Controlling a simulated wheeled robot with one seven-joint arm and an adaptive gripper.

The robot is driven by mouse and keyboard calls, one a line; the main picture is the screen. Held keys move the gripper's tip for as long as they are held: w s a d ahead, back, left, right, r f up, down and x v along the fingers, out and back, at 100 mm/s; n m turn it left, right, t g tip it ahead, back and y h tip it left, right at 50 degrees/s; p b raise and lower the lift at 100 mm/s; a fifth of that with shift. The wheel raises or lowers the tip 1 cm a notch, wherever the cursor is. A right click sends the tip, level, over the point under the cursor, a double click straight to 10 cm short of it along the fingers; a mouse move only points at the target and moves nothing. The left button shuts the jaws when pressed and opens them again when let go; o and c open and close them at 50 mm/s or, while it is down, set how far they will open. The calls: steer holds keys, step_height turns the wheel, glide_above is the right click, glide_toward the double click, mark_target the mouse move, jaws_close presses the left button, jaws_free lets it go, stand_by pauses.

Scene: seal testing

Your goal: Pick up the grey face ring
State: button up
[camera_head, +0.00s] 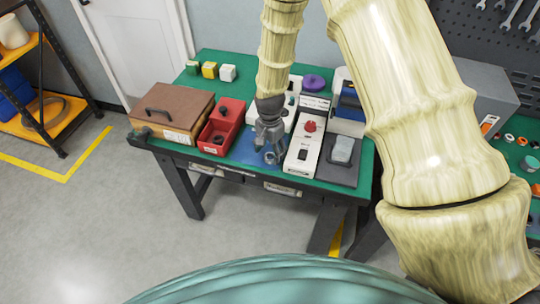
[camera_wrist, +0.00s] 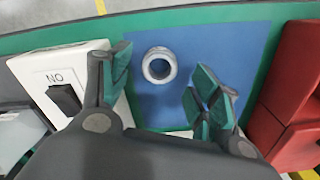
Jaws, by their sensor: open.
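The grey face ring (camera_wrist: 159,65) lies flat on a blue mat (camera_wrist: 232,42) in the wrist view, its round hole facing up. In the head view the ring (camera_head: 271,157) shows small on the mat, just below my gripper. My gripper (camera_head: 268,143) points down over the mat. In the wrist view its two green-padded fingers (camera_wrist: 160,78) are spread wide, with nothing between the pads. The ring appears between and beyond the fingertips, apart from both.
A white box with a black switch (camera_wrist: 65,98) stands close to one finger; it has a red knob (camera_head: 309,126) on top. A red bin (camera_head: 221,127) stands on the mat's other side. A brown case (camera_head: 172,112) and a grey pad (camera_head: 338,173) flank these on the green table.

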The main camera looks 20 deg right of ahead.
steer(key=shift+f+p, duration=0.3)
steer(key=shift+f, duration=0.9)
steer(key=c, duration=1.1)
